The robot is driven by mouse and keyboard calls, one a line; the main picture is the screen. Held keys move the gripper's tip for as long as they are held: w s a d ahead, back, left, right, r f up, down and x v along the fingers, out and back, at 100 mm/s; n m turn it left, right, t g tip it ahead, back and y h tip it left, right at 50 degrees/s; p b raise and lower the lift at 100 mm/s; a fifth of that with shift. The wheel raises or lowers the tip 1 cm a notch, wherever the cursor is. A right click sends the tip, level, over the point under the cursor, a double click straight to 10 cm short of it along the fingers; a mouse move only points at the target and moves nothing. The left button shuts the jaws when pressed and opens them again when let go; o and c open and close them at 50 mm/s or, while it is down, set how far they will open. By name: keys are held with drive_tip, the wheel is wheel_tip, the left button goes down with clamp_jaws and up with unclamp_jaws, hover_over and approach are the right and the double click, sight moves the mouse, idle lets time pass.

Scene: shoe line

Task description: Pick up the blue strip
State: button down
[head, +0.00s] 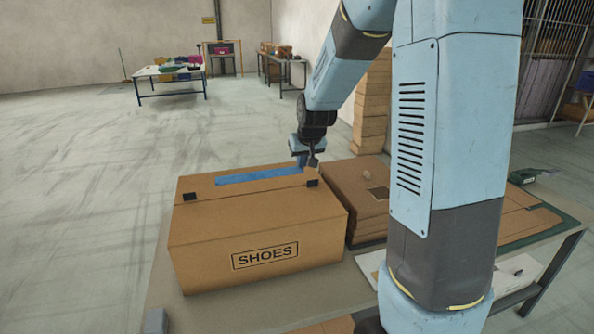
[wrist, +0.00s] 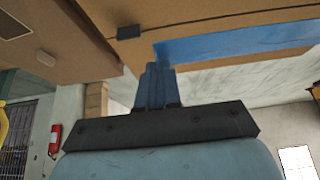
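The blue strip (head: 258,176) lies flat along the top of a brown cardboard box marked SHOES (head: 210,250). In the wrist view the strip (wrist: 235,45) runs from the middle to the right edge. My gripper (head: 304,166) points down at the strip's right end in the head view. In the wrist view its blue fingers (wrist: 157,68) are close together and their tips meet or overlap the strip's end. I cannot tell whether the strip's end is between them.
A second brown box (head: 354,194) stands right of the SHOES box on the table (head: 172,312). Two small black pieces (head: 190,197) (head: 313,183) sit on the SHOES box's top edge. Stacked cartons (head: 371,110) stand behind. The floor on the left is clear.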

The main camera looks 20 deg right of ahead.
drive_tip(key=s+d+r, duration=0.4)
drive_tip(key=s, duration=0.4)
drive_tip(key=shift+s+d+r, duration=0.15)
drive_tip(key=shift+s+r, duration=0.05)
